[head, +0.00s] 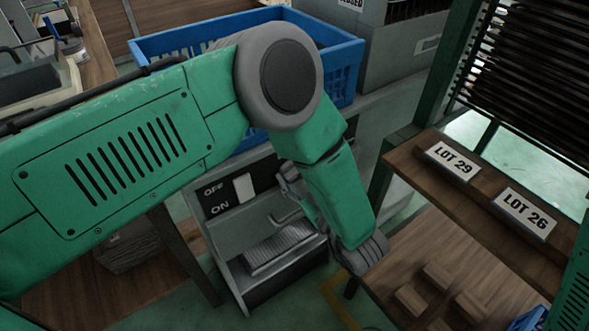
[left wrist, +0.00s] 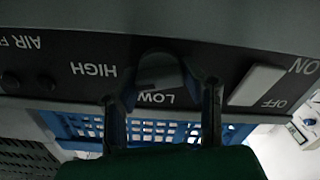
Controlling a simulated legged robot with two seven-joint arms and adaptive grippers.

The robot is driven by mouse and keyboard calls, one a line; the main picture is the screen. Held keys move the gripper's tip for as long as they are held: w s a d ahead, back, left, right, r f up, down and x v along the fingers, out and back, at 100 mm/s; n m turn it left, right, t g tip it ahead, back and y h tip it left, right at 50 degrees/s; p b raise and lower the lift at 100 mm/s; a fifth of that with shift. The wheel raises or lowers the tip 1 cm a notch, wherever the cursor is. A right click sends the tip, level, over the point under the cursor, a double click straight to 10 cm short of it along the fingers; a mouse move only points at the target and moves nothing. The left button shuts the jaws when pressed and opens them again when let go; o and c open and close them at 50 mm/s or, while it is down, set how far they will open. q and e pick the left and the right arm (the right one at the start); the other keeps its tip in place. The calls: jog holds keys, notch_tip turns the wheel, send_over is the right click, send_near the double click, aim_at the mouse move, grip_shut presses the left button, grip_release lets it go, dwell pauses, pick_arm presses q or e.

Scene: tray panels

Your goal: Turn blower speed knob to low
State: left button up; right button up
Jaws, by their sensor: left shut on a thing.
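The blower speed knob (left wrist: 158,68) is a dark round knob on a black control strip, seen upside down in the left wrist view. The LOW label (left wrist: 157,98) lies just below it in that picture and the HIGH label (left wrist: 94,70) to its left. My left gripper (left wrist: 160,90) has one finger on each side of the knob and is shut on it. The knob's pointer is too dark to read. In the head view my left gripper (head: 289,184) is at the panel, partly behind my green forearm, which hides the knob. My right gripper is not in view.
A white rocker switch (head: 243,187) marked OFF and ON sits beside the knob; it also shows in the left wrist view (left wrist: 257,85). A blue crate (head: 343,64) stands behind my arm. A wooden shelf (head: 405,160) with LOT labels is at the right.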

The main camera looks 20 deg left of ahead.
aim_at(294, 172)
pick_arm(q)
jog(key=shift+n+p, duration=0.6)
jog(key=shift+n, duration=1)
jog(key=o, duration=1.2)
jog(key=shift+w+f, duration=0.1)
jog(key=shift+f, duration=0.05)
jog(key=shift+c, duration=0.2)
notch_tip(294, 172, up, 10)
jog(key=shift+f, duration=0.15)
